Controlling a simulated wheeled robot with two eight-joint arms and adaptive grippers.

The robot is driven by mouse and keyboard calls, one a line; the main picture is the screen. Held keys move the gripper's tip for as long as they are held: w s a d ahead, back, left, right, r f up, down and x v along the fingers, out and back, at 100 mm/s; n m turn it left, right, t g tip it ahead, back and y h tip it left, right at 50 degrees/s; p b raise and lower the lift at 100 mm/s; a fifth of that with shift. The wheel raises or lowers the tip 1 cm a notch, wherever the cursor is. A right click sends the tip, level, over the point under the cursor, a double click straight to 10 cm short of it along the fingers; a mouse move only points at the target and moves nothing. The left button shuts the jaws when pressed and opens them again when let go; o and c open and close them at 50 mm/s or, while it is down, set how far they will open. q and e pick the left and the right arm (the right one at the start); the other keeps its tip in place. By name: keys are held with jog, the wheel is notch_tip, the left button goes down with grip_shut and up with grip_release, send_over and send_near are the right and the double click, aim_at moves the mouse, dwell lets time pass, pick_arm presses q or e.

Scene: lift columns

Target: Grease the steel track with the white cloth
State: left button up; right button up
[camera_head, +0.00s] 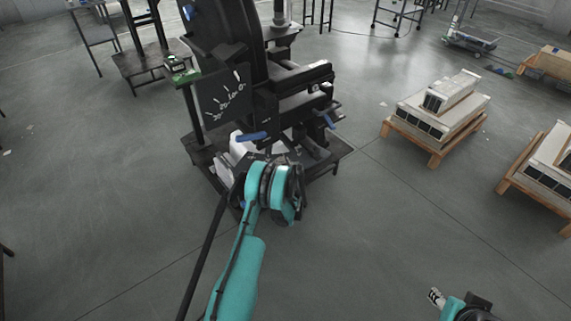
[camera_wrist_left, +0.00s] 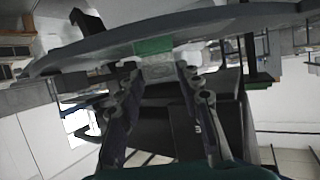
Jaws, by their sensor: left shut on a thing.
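My left gripper (camera_wrist_left: 157,72) reaches the base of the black machine (camera_head: 232,55). In the wrist view its two fingers are shut on a pale grey-white piece, which looks like the white cloth (camera_wrist_left: 158,69). In the head view my left wrist hides the fingertips, and a white patch (camera_head: 238,150) shows just beyond it; I cannot tell if this is cloth. A long grey curved bar (camera_wrist_left: 95,50) crosses above the fingertips, close to the held piece. It may be the steel track; contact is unclear. Only part of my right gripper (camera_head: 437,297) shows at the bottom right; its jaws are unclear.
A dark panel with tools (camera_head: 222,97) stands left of the machine. A blue handle (camera_head: 252,136) lies just beyond my left wrist. Wooden pallets with pale blocks (camera_head: 435,115) stand to the right. The grey floor is free on the left and at the front right.

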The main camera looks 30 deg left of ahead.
pick_arm(q)
jog(key=shift+s+a, duration=3)
jog(key=shift+a, duration=0.6)
jog(key=shift+w+d, duration=2)
jog(key=shift+d, duration=0.45)
jog(key=shift+w+d, duration=2.05)
jog(key=shift+d, duration=0.4)
jog(key=shift+w+d, duration=2)
jog(key=shift+d, duration=0.45)
jog(key=shift+s+a+f, duration=0.1)
jog(key=shift+s+a, duration=1.6)
jog(key=shift+a, duration=0.35)
jog(key=shift+s+a+r, duration=0.1)
jog(key=shift+s+a, duration=1.6)
jog(key=shift+a, duration=0.4)
jog(key=shift+s+a+f, duration=0.1)
jog(key=shift+s+a, duration=1.6)
jog(key=shift+a, duration=0.35)
